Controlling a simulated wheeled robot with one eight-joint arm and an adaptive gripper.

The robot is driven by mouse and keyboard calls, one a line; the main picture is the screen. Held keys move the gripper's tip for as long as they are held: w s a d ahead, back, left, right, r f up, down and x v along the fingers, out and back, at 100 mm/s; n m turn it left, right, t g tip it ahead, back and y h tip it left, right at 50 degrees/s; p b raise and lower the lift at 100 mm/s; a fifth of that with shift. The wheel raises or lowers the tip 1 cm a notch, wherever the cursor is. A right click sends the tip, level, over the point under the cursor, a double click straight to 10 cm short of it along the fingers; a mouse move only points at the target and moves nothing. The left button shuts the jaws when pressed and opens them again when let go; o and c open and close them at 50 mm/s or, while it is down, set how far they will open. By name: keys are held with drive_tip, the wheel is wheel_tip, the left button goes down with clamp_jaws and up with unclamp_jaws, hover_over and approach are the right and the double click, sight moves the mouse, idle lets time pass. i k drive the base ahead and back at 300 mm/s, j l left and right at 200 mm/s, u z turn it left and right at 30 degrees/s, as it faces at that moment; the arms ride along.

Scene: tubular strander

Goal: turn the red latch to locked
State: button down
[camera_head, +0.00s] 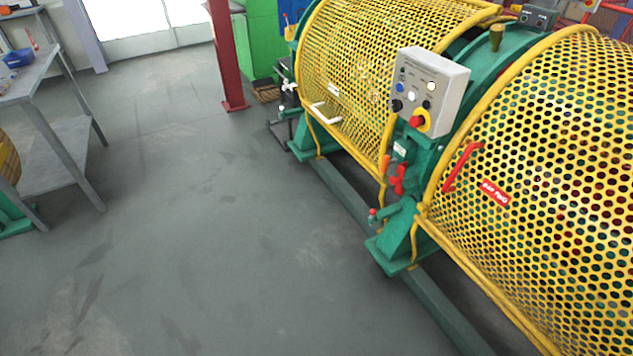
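A small red latch-like part (398,181) sits on the green frame between the two yellow perforated guards, below the grey control box. It is small in the picture, and I cannot tell which position it is in. A red bar handle (462,167) is fixed to the near edge of the right yellow guard (545,180), beside a red label (495,193). A small red knob (372,213) sits on a green stub lower down. My gripper is not in view.
The grey control box (430,85) carries buttons and a red knob on yellow. The left yellow guard (350,70) has a white handle (326,113). A green base rail (345,195) runs along the floor. A grey table (45,110) stands left. The grey floor (210,220) between is clear.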

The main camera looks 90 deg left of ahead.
sight(402, 168)
drive_tip(key=u, duration=2.8)
drive_tip(key=i+l+z, duration=0.1)
drive_tip(key=z, duration=0.4)
drive_tip(key=i, duration=0.1)
